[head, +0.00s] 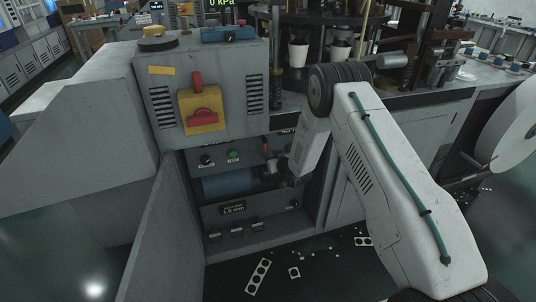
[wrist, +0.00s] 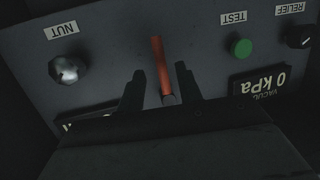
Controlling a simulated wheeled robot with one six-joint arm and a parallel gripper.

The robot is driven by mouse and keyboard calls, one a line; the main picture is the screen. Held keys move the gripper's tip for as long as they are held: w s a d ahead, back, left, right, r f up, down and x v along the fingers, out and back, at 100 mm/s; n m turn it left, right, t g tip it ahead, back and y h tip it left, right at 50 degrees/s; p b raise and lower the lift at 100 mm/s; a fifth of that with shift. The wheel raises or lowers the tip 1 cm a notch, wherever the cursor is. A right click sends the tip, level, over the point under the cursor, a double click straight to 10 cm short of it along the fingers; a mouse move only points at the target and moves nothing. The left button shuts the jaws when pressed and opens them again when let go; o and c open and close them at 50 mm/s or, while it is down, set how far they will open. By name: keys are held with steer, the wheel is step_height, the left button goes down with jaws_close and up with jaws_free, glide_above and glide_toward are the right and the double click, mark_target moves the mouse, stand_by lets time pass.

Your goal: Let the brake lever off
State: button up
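An orange-red lever (wrist: 160,62), which I take for the brake lever, stands out from a dark panel in the wrist view. It also shows in the head view (head: 266,146) inside the open cabinet. No label naming it is readable. My gripper (wrist: 159,70) is open, with one dark finger on each side of the lever and a visible gap at both. In the head view my gripper (head: 272,166) is at the cabinet's right side, just below the lever, and its fingertips are hard to make out. The lever's lower end is partly hidden by the gripper.
The wrist view appears upside down. A silver NUT knob (wrist: 63,70), a green TEST button (wrist: 241,48), a RELIEF knob (wrist: 299,37) and a 0 kPa display (wrist: 262,84) sit around the lever. The open cabinet door (head: 160,245) stands left. Scraps (head: 258,276) lie on the floor.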

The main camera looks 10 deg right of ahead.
steer(key=v, duration=0.4)
steer(key=shift+s, duration=0.15)
steer(key=s+d+f+m+g+h, duration=0.1)
steer(key=s+d+f+g+h, duration=0.2)
steer(key=s+f+g, duration=0.5)
steer(key=s+r+m+g, duration=0.2)
steer(key=s+r+g, duration=0.3)
steer(key=s+r, duration=4)
steer(key=shift+s+r+h, duration=0.2)
steer(key=shift+s+h, duration=0.2)
steer(key=shift+s, duration=0.55)
